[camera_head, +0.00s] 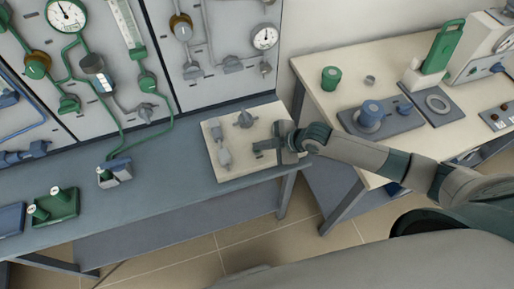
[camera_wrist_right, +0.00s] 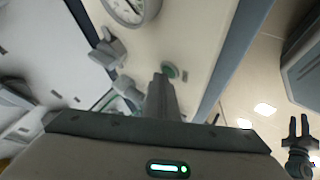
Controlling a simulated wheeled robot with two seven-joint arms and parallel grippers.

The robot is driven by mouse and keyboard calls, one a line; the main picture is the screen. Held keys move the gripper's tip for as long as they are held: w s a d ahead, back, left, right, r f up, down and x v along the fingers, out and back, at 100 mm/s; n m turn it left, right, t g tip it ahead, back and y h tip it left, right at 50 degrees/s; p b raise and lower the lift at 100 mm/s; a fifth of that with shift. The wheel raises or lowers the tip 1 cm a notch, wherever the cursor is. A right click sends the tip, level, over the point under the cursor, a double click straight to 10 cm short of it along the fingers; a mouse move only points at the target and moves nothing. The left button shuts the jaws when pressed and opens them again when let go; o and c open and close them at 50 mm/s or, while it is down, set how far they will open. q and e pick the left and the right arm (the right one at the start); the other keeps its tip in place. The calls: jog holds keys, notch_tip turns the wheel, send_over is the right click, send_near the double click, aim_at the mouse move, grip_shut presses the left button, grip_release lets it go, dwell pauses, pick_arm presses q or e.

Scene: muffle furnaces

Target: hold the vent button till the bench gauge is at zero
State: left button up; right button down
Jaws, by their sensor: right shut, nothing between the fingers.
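My right gripper (camera_head: 258,147) reaches over the pale board (camera_head: 233,171) on the bench. In the right wrist view its fingers (camera_wrist_right: 161,80) are shut with nothing between them. A round green button (camera_wrist_right: 170,71) sits right at the fingertips, partly behind them; I cannot tell whether they touch it. A round white gauge (camera_wrist_right: 130,8) on the board is cut off by the top edge, and its reading is not legible. In the head view I cannot make out the button. My left gripper (camera_wrist_right: 298,124) shows small at the lower right of the wrist view, its fingers apart.
Grey fittings, among them a valve (camera_head: 244,118), stand on the board. A grey block (camera_head: 115,172) and green tray (camera_head: 55,205) stand farther left on the bench. Wall panels with gauges (camera_head: 66,15) rise behind. A pale table (camera_head: 314,82) with containers is at the right.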

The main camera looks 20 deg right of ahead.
aim_at(260, 152)
jog(key=shift+r, duration=0.15)
jog(key=shift+r+p, duration=0.75)
jog(key=shift+p, duration=0.1)
jog(key=shift+r, duration=0.15)
notch_tip(260, 152, up, 5)
jog(key=p, duration=0.4)
dwell(0.5)
